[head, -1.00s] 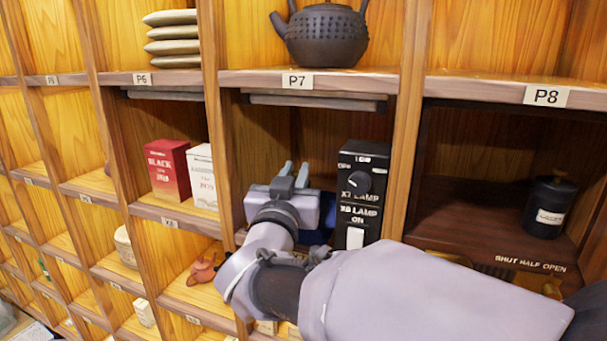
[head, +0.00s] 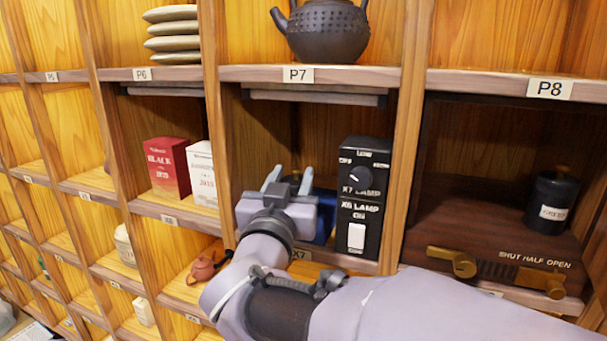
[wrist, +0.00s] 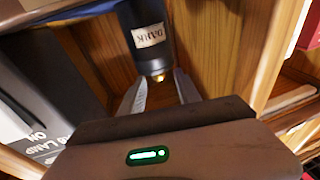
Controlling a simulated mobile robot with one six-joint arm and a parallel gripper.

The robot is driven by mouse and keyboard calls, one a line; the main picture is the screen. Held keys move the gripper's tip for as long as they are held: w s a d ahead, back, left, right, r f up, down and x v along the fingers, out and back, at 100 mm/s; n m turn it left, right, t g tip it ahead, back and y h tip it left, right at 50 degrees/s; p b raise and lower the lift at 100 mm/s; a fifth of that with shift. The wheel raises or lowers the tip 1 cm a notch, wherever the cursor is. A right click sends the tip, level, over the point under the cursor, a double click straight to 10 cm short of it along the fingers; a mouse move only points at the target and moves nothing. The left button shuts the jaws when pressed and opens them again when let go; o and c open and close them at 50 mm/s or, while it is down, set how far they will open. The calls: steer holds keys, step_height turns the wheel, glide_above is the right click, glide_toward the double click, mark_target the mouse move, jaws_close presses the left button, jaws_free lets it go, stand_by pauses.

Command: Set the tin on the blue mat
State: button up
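A dark tin (wrist: 143,30) with a white label reading DARK and a small gold knob shows in the wrist view, upside down in the picture. My gripper (wrist: 158,92) is open, its two fingers apart, with the knob end of the tin just beyond and between them; I see no grip on it. In the head view my gripper (head: 290,178) reaches into the X7 compartment.
A black lamp switch box (head: 363,205) stands close right of my gripper. A wooden post (head: 405,140) separates it from a compartment with another black labelled tin (head: 551,200) on a dark wooden unit (head: 480,215). Red (head: 167,168) and white (head: 202,172) boxes stand left. A teapot (head: 328,32) sits above.

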steer(key=b+v, duration=0.1)
steer(key=v, duration=0.7)
steer(key=shift+s+b, duration=0.4)
steer(key=shift+s, duration=0.1)
